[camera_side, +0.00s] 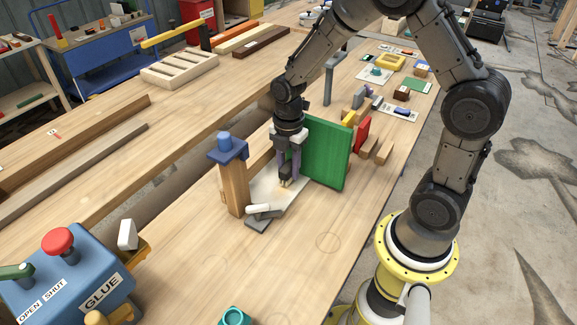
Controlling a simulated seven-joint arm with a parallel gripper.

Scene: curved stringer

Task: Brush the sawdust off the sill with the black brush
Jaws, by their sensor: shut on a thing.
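My gripper (286,180) points down over a pale sill (295,195) between a wooden post and a green panel. It is shut on a small dark thing with a yellowish lower end, which looks like the black brush (284,179). The fingers hide most of it. Its lower end is close to the sill, but I cannot tell whether it touches. Sawdust cannot be made out on the sill at this size.
The blue-topped wooden post (235,190) stands close left of my gripper, and the green panel (328,155) close right. A dark grey block with a white roller-like piece (258,212) lies in front. A blue glue box (70,275) stands front left. The front bench is mostly clear.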

